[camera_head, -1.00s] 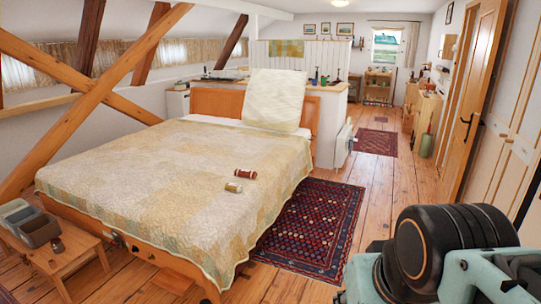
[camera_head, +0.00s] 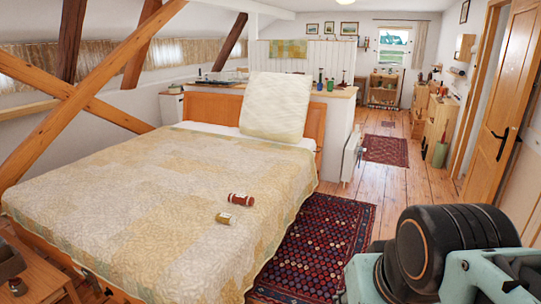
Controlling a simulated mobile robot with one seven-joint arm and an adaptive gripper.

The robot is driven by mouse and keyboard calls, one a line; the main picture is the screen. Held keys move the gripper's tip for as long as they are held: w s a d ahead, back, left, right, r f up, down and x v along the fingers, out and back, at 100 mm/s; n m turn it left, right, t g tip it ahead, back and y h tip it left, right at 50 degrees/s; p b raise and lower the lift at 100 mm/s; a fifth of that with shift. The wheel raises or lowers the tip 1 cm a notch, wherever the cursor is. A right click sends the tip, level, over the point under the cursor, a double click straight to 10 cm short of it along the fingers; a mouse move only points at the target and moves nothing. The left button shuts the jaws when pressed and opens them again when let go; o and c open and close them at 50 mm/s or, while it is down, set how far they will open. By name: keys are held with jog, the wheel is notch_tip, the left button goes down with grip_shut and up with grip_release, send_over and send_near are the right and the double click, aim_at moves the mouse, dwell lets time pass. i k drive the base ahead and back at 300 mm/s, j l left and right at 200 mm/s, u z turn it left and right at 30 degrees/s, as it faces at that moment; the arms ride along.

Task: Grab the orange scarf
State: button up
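No thing that I can surely tell as an orange scarf shows. Two small rolled bundles lie on top of the bed (camera_head: 130,215), near its right edge. One is a dark red roll (camera_head: 241,199) with a pale band. The other is a mustard-yellow roll (camera_head: 223,218) with a pale band, just in front of it and to the left. They look apart from each other. Part of my arm shows at the lower right, apart from the bed. My gripper's fingers are not in view.
A patterned dark red rug (camera_head: 322,235) lies on the plank floor right of the bed. A cream pillow (camera_head: 275,106) leans at the headboard. A small wooden table (camera_head: 40,272) stands at lower left. A door (camera_head: 500,105) is at right. The floor aisle towards the window is mostly clear.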

aim_at(238, 198)
jog(key=i, duration=1.2)
jog(key=i+u, duration=0.15)
jog(key=i, duration=0.4)
jog(key=i+l+u, duration=0.15)
jog(key=i, duration=0.4)
